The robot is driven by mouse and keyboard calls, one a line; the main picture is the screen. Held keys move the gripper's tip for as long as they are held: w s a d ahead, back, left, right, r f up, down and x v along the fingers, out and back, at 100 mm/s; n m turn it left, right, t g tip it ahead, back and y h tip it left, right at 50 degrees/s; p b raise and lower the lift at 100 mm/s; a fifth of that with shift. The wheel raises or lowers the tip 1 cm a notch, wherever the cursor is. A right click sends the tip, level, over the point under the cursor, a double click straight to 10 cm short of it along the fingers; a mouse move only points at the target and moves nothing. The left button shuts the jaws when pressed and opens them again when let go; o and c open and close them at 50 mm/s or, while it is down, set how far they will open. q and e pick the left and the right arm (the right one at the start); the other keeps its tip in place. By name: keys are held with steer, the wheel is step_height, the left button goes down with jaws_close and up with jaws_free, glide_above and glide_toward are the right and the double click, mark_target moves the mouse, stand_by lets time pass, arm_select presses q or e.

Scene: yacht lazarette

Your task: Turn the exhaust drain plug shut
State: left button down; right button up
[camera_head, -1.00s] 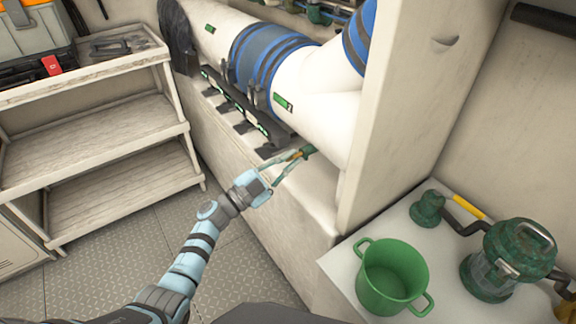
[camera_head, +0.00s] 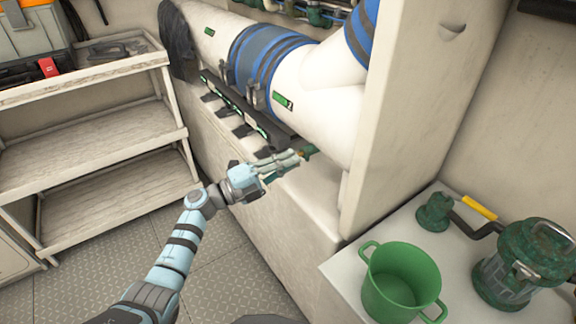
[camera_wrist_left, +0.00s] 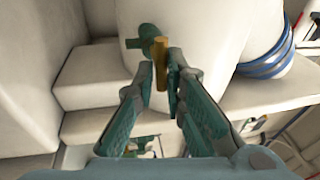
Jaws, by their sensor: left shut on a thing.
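The exhaust drain plug is a small green fitting (camera_head: 309,151) low on the white exhaust pipe (camera_head: 325,95). The left wrist view shows its green body (camera_wrist_left: 150,38) against the white pipe, with a brass-coloured handle (camera_wrist_left: 161,75) pointing toward me. My left gripper (camera_head: 292,161) is at the plug from the left, its fingers hiding most of the handle in the head view. In the left wrist view my left gripper (camera_wrist_left: 161,78) has its fingertips on both sides of the brass handle, shut on it. My right gripper is not in view.
The pipe with blue bands (camera_head: 270,60) runs above a pale ledge (camera_head: 305,205). A tall pale panel (camera_head: 415,110) stands right of the plug. A green pot (camera_head: 400,280) and a green lantern-like strainer (camera_head: 520,260) stand at the right. Shelves (camera_head: 100,145) stand at the left.

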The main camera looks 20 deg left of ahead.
arm_select(q)
steer(key=shift+r+m, duration=0.2)
steer(key=shift+m, duration=0.1)
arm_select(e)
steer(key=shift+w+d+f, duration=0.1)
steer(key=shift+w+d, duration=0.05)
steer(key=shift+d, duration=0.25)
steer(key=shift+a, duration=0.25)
arm_select(q)
steer(key=c, duration=1.7)
jaws_free()
steer(key=shift+a, duration=0.1)
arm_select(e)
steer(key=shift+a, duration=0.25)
arm_select(q)
steer(key=shift+f, duration=0.1)
steer(key=v, duration=1.2)
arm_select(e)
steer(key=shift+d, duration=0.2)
